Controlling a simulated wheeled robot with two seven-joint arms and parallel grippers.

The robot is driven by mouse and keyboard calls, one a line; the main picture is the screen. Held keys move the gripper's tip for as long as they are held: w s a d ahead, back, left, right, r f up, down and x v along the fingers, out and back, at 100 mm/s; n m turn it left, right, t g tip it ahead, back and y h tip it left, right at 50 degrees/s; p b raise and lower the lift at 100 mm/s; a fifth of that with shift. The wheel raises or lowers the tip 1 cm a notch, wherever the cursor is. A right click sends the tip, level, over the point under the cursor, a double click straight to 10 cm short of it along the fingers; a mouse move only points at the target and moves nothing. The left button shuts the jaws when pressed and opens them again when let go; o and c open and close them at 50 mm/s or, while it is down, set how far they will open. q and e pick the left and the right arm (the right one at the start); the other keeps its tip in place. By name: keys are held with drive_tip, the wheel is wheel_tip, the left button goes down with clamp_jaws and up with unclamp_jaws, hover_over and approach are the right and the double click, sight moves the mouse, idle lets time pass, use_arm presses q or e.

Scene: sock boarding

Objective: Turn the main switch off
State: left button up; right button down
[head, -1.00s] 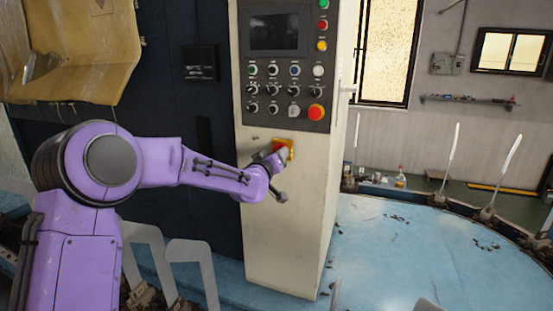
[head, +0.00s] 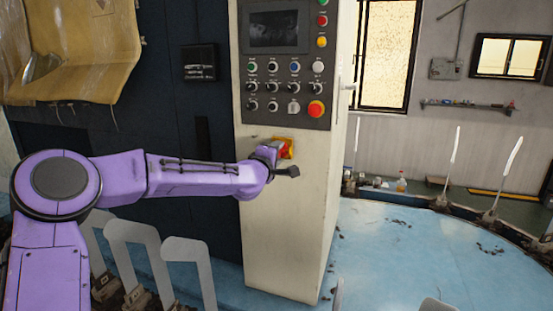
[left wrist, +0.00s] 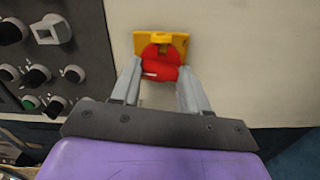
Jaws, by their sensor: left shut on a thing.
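The main switch is a red knob (left wrist: 160,68) on a yellow plate (left wrist: 178,40), on the cream front of the control cabinet below its button panel. In the head view, the yellow plate (head: 290,146) shows behind my left gripper (head: 279,158), which partly hides the knob. In the left wrist view, the two grey fingers of my left gripper (left wrist: 158,72) stand on either side of the red knob and are shut on it. A short white mark shows on the knob, which lies nearly crosswise between the fingers. My right gripper is in neither view.
The cream control cabinet (head: 285,230) carries a dark button panel (head: 290,125) with several knobs and a red emergency button (head: 317,109). A blue round platform (head: 400,250) lies to the right. Grey sock boards (head: 185,265) stand below my left arm.

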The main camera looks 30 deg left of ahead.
use_arm(q)
drive_tip(key=shift+n, duration=0.7)
drive_tip(key=shift+n+b, duration=0.3)
drive_tip(key=shift+b, duration=0.05)
drive_tip(key=o, duration=1.1)
drive_tip(key=shift+c, duration=0.2)
drive_tip(key=p+v, duration=0.6)
drive_tip(key=v, duration=0.4)
drive_tip(key=shift+s, duration=0.3)
